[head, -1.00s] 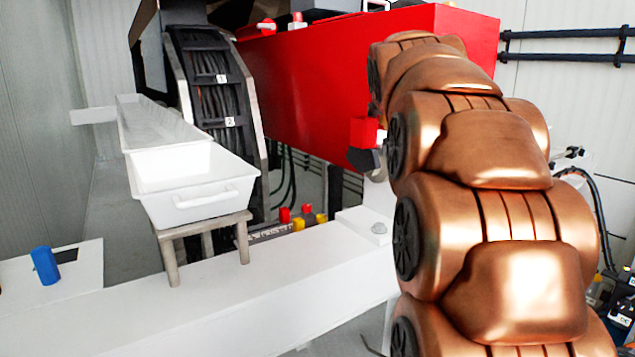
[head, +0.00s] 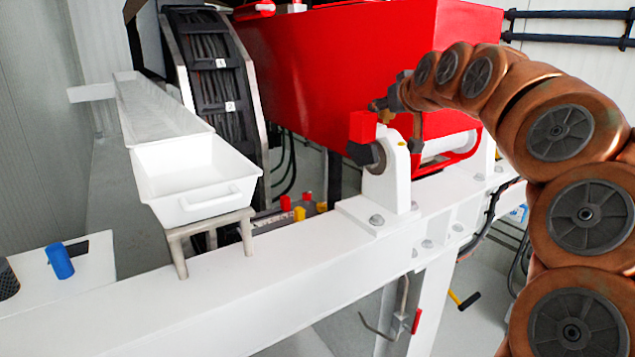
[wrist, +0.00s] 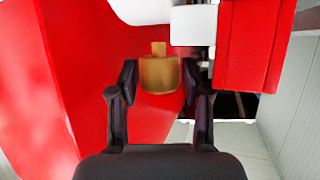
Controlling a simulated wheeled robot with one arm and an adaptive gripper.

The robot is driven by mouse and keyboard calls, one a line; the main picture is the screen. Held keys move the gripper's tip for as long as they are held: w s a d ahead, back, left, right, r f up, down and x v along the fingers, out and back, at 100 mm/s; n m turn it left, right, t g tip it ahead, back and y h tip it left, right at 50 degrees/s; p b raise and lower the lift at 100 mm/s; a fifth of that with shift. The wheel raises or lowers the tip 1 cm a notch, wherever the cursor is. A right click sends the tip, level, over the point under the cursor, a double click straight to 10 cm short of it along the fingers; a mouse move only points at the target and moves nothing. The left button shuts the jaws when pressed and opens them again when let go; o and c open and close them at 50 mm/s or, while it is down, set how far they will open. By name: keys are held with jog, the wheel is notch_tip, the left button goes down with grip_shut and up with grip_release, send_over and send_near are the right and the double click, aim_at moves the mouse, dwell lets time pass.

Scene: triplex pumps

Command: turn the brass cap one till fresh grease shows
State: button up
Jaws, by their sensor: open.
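The brass cap (wrist: 160,75), a squat gold cylinder with a small square stub on top, sits between the two dark fingers of my gripper (wrist: 158,82) in the wrist view. The fingers are open, with a gap visible on each side of the cap. In the head view my gripper (head: 398,105) is at the white bearing bracket (head: 390,180), beside a red block (head: 363,127). A small brass patch (head: 385,116) shows there between the fingers. No grease can be made out on the cap.
A large red housing (head: 330,75) stands close behind the bracket. A white beam (head: 240,290) runs below it. A white tray (head: 205,205) on a stand and a blue cylinder (head: 60,261) are at left. Red and yellow caps (head: 298,213) sit behind the beam.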

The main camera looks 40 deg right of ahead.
jog(key=shift+r+n+y+p, duration=0.2)
jog(key=shift+n+y+p, duration=0.2)
jog(key=shift+p, duration=0.1)
